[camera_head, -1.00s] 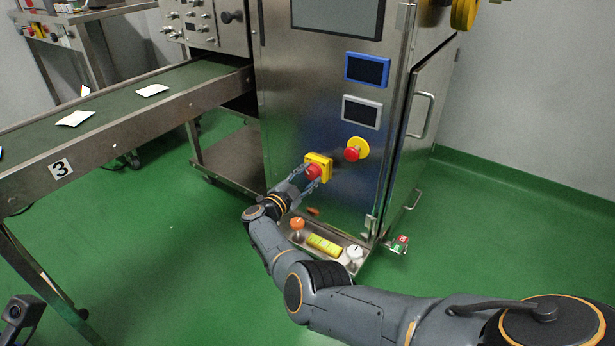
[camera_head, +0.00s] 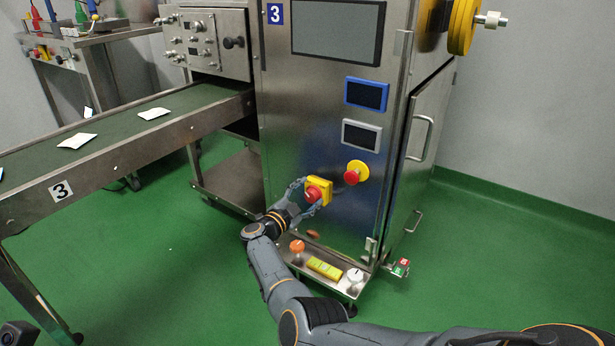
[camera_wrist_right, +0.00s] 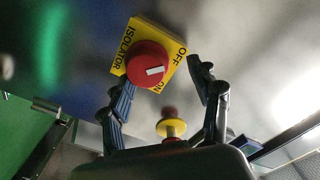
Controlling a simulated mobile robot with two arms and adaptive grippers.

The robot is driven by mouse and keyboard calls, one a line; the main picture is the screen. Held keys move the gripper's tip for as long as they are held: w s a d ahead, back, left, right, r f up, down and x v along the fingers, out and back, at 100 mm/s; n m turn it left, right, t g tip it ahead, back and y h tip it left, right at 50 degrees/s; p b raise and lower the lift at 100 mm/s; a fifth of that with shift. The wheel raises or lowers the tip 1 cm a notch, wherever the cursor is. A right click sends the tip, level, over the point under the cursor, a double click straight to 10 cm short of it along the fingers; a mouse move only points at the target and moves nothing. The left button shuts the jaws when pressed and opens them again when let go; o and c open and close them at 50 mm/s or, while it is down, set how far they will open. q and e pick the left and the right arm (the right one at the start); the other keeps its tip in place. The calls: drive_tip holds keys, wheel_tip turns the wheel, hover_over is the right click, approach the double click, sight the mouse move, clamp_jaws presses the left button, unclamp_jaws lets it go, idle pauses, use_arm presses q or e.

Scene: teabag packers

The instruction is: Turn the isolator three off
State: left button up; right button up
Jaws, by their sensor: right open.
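The isolator three switch is a red knob (camera_head: 314,194) on a yellow plate (camera_head: 327,187), on the steel front of the machine marked 3 (camera_head: 275,13). In the right wrist view the plate (camera_wrist_right: 170,42) reads ISOLATOR, OFF and ON. Its knob (camera_wrist_right: 146,62) has a white bar pointing right, towards the side between OFF and ON. My right gripper (camera_head: 309,197) is open, with its fingers spread on either side of the knob. In the wrist view the gripper (camera_wrist_right: 162,74) has one finger close to the knob's lower left and the other right of the plate; contact is unclear.
A red emergency stop on a yellow disc (camera_head: 356,172) sits just right of the isolator. A conveyor (camera_head: 110,160) runs left.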

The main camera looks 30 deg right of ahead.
wheel_tip(320, 180, up, 8)
drive_tip(key=shift+r, duration=0.1)
idle(0.6)
